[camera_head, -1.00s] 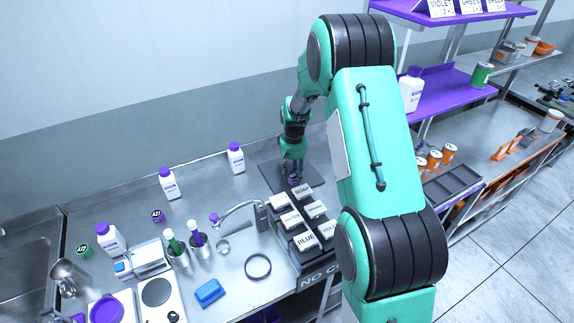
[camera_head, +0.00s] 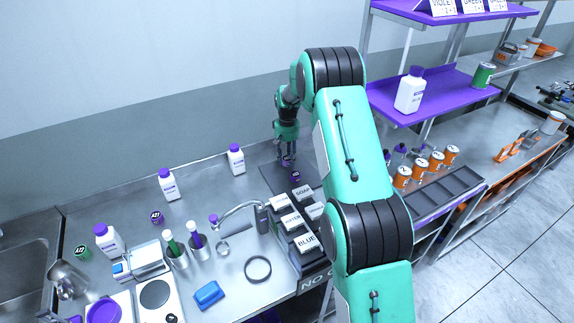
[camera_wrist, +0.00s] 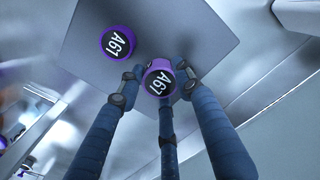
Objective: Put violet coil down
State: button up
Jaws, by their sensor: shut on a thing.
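A violet coil marked A61 (camera_wrist: 158,80) sits between the fingers of my gripper (camera_wrist: 160,84), which is shut on it. In the head view my gripper (camera_head: 287,158) is over the dark grey plate (camera_head: 266,177) near the wall. A second violet coil marked A61 (camera_wrist: 117,42) rests on the plate beside the held one, with a gap between them. It also shows in the head view (camera_head: 295,176), just below and right of my gripper. The height of the held coil above the plate is hard to tell.
Labelled white blocks (camera_head: 291,221) stand in a dark tray in front of the plate. A purple shelf (camera_head: 440,92) rises at the right.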

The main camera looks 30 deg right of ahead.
aim_at(287, 163)
jog(key=shift+f, duration=0.1)
dwell(0.3)
jog(key=shift+w+f+b, duration=0.1)
jog(key=shift+f+b, duration=0.3)
jog(key=shift+f, duration=1.25)
jog(key=o, duration=1.1)
jog(key=shift+f, duration=0.15)
notch_tip(287, 163, up, 12)
jog(key=shift+r+p, duration=0.2)
jog(key=shift+p, duration=0.8)
